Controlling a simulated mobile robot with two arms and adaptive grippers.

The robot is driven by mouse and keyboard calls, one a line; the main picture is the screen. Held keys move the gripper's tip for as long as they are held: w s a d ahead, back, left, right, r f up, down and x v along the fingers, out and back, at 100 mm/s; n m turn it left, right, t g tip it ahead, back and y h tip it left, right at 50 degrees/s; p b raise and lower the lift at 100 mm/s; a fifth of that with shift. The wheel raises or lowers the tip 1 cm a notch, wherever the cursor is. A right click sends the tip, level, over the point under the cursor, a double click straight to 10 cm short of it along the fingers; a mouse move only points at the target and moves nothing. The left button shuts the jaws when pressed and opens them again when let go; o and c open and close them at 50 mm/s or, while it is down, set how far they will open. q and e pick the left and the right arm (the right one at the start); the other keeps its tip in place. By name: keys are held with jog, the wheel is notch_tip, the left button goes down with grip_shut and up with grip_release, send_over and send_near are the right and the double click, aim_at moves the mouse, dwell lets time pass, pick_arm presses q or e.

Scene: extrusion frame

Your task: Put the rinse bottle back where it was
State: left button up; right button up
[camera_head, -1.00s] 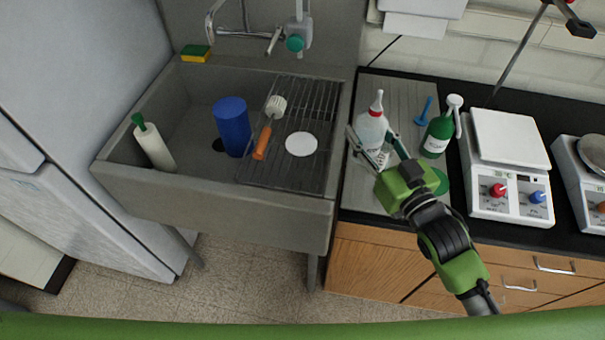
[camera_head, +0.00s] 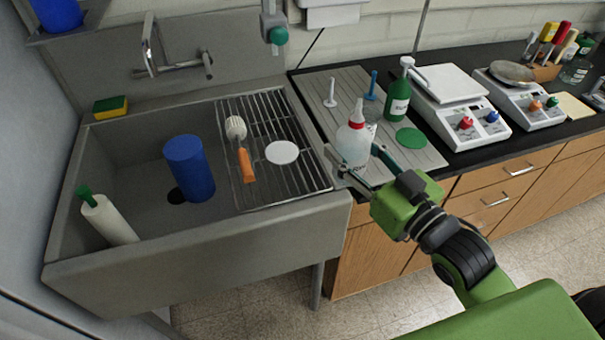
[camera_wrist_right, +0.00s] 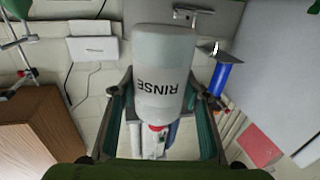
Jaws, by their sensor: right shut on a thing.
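The rinse bottle (camera_head: 353,146) is whitish and translucent with a red cap and pale nozzle. It is upright in the head view, near the front left of the ribbed grey mat (camera_head: 330,95), close to the sink's right edge. My right gripper (camera_head: 360,168) is shut on it, with a finger on either side. In the right wrist view the bottle (camera_wrist_right: 163,72) fills the middle between the fingers (camera_wrist_right: 163,98), with its RINSE label upside down. Whether its base touches the mat is hidden. My left gripper is not in view.
A green bottle (camera_head: 398,97), a green disc (camera_head: 411,138), a white peg (camera_head: 329,94) and a blue peg (camera_head: 371,86) stand or lie on the mat. Scales (camera_head: 452,110) are to the right.

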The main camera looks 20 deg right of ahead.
aim_at(344, 146)
jog(key=w, duration=0.1)
jog(key=w+f+b, duration=0.1)
jog(key=shift+w+a+f, duration=0.15)
jog(key=shift+w+f, duration=0.05)
jog(key=shift+w, duration=0.15)
jog(key=w+a+f+p, duration=0.1)
jog(key=w+f, duration=0.2)
jog(key=w+a+f+p, duration=0.1)
jog(key=w+f, duration=0.2)
jog(key=f, duration=0.1)
jog(key=w+a+f, duration=0.2)
jog(key=w+f, duration=0.1)
jog(key=shift+w+f+p, duration=0.25)
jog(key=shift+w+p, duration=0.15)
jog(key=shift+d+f, duration=0.1)
jog(key=shift+f, duration=0.2)
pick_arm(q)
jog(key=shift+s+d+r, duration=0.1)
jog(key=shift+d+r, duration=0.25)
pick_arm(e)
jog(key=shift+f, duration=0.1)
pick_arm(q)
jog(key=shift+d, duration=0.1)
pick_arm(e)
jog(key=shift+f, duration=0.1)
jog(key=o, duration=1.3)
jog(key=shift+f, duration=0.1)
